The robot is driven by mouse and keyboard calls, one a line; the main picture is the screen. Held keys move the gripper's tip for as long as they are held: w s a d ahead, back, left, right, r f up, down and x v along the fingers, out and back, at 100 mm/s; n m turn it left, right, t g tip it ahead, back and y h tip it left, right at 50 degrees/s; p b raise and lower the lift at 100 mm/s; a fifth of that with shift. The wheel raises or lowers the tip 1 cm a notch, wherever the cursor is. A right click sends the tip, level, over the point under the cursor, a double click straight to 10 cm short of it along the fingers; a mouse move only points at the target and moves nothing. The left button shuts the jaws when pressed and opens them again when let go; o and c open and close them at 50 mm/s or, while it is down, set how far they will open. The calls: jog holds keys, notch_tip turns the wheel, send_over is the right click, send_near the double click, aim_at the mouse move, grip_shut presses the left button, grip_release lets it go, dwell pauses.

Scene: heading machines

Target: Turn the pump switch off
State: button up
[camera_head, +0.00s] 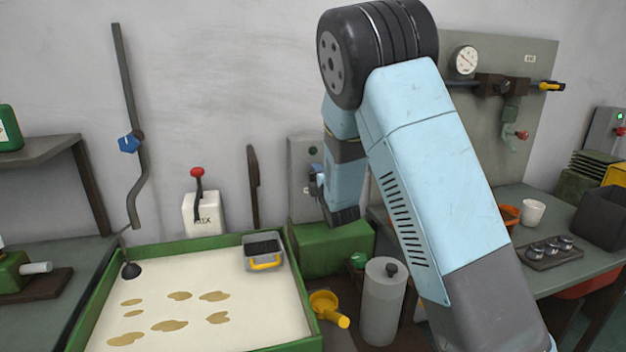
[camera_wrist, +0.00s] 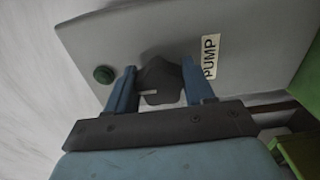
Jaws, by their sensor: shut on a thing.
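The pump switch is a dark knob (camera_wrist: 160,82) with a short white mark, on a grey panel lettered PUMP (camera_wrist: 211,56). A dark green lamp (camera_wrist: 104,74) sits on the same panel and looks unlit. My gripper (camera_wrist: 159,68) is shut on the knob, one blue finger on each side of it. In the head view the grey panel (camera_head: 299,152) stands on the back wall, with the lamp (camera_head: 312,151) near its top. My gripper (camera_head: 317,181) is at its front, and my arm hides the panel's right part and the knob.
A green box (camera_head: 320,252) is below the panel. A green-rimmed tray (camera_head: 185,247) of pale liquid with brown patches is at left. A white box with a red-knobbed lever (camera_head: 203,215) is behind it.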

jog(key=o, duration=0.8)
jog(key=shift+a+f, duration=0.15)
jog(key=shift+f, duration=0.2)
jog(key=shift+o, duration=1.2)
jog(key=shift+r, duration=0.15)
jog(key=v, duration=1.3)
jog(key=shift+s+d, duration=0.2)
jog(key=shift+s, duration=0.15)
